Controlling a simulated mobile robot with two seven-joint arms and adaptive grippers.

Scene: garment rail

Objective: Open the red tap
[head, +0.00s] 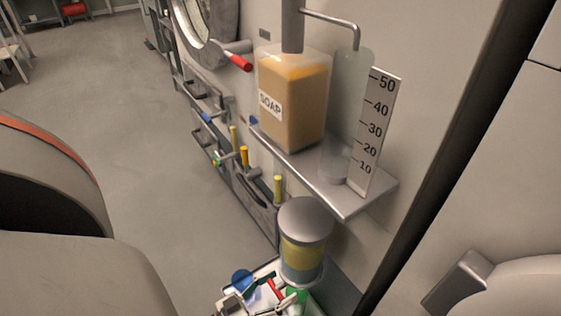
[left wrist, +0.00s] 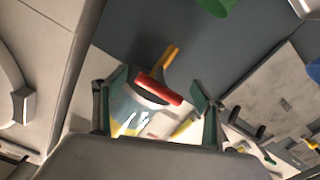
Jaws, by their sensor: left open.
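The red tap handle (head: 275,289) is a small red bar low in the head view, beside a jar (head: 303,240) with a grey lid and yellow and bluish layers. In the left wrist view the red handle (left wrist: 160,89) lies across the space between my fingers, with a yellow piece (left wrist: 169,62) beside it. My left gripper (head: 262,302) is at the bottom of the head view, partly cut off by the frame. Its two green-padded fingers stand apart in the left wrist view (left wrist: 153,105). Contact with the handle cannot be told. My right gripper is not in view.
A blue disc (head: 242,280) and a green disc (head: 297,297) flank the red handle closely. Above is a wall shelf (head: 345,207) with a soap tank (head: 292,100) and a clear cylinder (head: 348,120). Another red handle (head: 238,61) juts from the wall. Floor at left is clear.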

